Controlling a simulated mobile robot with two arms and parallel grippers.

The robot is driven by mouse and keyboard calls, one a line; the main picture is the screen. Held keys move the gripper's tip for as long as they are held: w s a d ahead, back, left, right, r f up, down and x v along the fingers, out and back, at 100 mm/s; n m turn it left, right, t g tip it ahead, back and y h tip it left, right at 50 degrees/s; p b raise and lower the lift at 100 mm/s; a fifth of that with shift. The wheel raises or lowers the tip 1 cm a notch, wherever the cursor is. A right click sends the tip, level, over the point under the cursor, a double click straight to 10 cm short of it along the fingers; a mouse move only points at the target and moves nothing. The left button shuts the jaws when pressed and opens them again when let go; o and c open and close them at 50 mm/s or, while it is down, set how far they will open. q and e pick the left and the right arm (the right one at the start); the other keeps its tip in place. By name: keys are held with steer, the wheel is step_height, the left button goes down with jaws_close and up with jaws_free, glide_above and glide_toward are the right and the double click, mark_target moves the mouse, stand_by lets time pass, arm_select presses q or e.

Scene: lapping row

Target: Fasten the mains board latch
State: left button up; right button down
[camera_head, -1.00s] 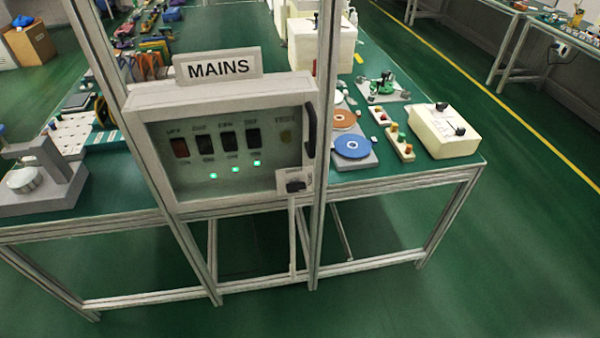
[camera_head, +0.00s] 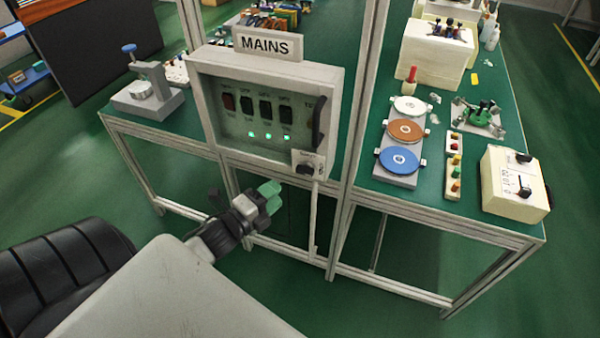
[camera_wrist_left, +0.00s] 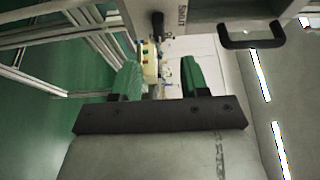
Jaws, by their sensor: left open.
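The mains board (camera_head: 221,123) is a pale box with a dark window, several switches and green lights, under a MAINS sign (camera_head: 268,43). Its latch (camera_head: 306,169) is a black knob on a small pale plate at the lower right corner. The latch also shows in the left wrist view (camera_wrist_left: 158,24), near a label reading SHUT. I cannot tell whether it is fastened. My left gripper (camera_head: 270,197), with green fingers, is below and left of the latch, apart from it. In the left wrist view its fingers (camera_wrist_left: 162,77) are spread and empty. My right gripper is out of view.
A black handle (camera_head: 319,122) runs up the board's right side. Frame posts (camera_head: 357,100) stand beside the board. The green bench (camera_head: 430,195) carries a plate with coloured discs (camera_head: 400,158) and a cream box (camera_head: 513,188). The floor in front is clear.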

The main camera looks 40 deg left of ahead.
mark_target(302, 173)
arm_select(q)
steer(key=w, duration=0.2)
steer(key=w+d, duration=0.1)
steer(key=w, duration=0.2)
steer(key=w+p, duration=0.1)
steer(key=w, duration=0.2)
steer(key=shift+w+d, duration=0.15)
steer(key=shift+w, duration=0.05)
steer(key=shift+w+d+f, duration=0.1)
steer(key=shift+w, duration=0.5)
steer(key=shift+c, duration=0.3)
